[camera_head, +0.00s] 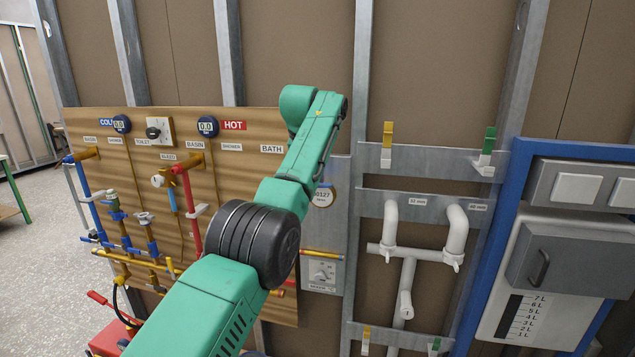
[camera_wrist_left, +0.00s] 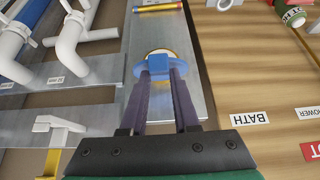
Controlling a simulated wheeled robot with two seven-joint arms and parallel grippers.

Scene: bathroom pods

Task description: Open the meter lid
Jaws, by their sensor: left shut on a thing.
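The meter (camera_head: 323,197) is a round dial with a brass-coloured rim on a grey metal plate, and a number on its face shows in the head view. In the left wrist view, which is upside down, a strip of the dial (camera_wrist_left: 161,52) shows past the blue lid (camera_wrist_left: 158,67). The lid stands at least partly raised off the dial. My left gripper (camera_wrist_left: 159,76) is shut on the lid's blue block-shaped tab, one dark finger on each side. In the head view my left arm hides this gripper. My right gripper is in neither view.
A wooden board (camera_head: 240,125) with valves, coloured pipes and two gauges is left of the meter. White pipes (camera_head: 408,250) and brackets are to its right. A knob panel (camera_head: 321,275) and a brass-coloured pipe sit below it. A blue-framed unit (camera_head: 505,210) stands far right.

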